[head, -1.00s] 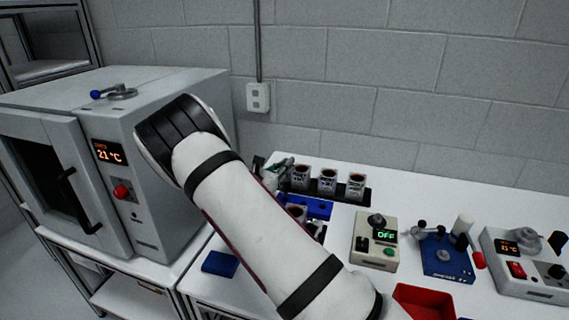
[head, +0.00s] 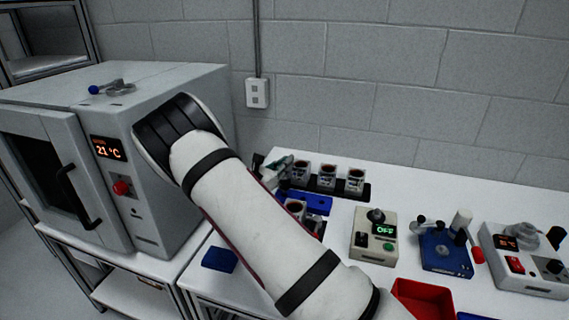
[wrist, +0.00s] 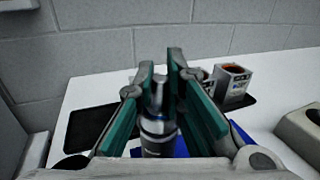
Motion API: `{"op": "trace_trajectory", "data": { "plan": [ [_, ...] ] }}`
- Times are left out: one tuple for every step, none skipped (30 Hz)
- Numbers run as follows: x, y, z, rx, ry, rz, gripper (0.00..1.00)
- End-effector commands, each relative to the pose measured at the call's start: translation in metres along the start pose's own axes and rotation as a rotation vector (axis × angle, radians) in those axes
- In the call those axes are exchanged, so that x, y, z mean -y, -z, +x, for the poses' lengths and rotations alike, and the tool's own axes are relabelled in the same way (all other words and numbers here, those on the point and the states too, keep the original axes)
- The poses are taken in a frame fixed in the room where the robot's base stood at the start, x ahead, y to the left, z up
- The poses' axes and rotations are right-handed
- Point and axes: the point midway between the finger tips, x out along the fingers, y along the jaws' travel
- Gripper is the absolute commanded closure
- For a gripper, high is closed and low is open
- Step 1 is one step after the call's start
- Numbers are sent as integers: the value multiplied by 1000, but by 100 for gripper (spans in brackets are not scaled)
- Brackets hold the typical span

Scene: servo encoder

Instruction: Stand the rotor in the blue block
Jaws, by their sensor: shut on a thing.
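My gripper (wrist: 160,84) is shut on the rotor (wrist: 156,128), a shiny metallic cylinder with a dark band, held upright between the teal finger pads. The blue block (wrist: 238,136) shows in part behind and below the fingers in the wrist view. In the head view the blue block (head: 319,204) lies on the white table beside my arm, partly hidden by it. I cannot tell whether the rotor touches the block.
Labelled square cups (head: 327,177) stand in a row on a black tray (head: 366,191) behind the block. A beige box with an OFF display (head: 375,238) is to the right. A grey oven (head: 160,170) stands left.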

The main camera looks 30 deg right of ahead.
Motion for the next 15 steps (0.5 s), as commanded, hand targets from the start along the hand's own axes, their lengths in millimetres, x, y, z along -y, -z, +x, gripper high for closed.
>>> {"op": "trace_trajectory", "data": {
  "plan": [
    [0, 0, 0, 3, 0, 0, 100],
    [0, 1, 0, 3, 0, 0, 100],
    [0, 2, 0, 3, 0, 0, 100],
    [0, 3, 1, 3, 0, 0, 100],
    [0, 4, 1, 3, 0, 0, 100],
    [0, 6, 1, 3, 0, 0, 100],
    [0, 6, 1, 3, 0, 0, 100],
    [0, 7, 1, 3, 0, 0, 100],
    [0, 8, 1, 3, 0, 0, 100],
    [0, 9, 1, 3, 0, 0, 100],
    [-1, 10, 1, 3, 0, 1, 100],
    [-1, 11, 1, 3, 0, 1, 100],
    [-1, 12, 1, 3, 0, 1, 100],
    [-1, 12, 1, 3, 0, 1, 100],
    [0, 12, 1, 3, 0, 2, 100]
  ]
}}
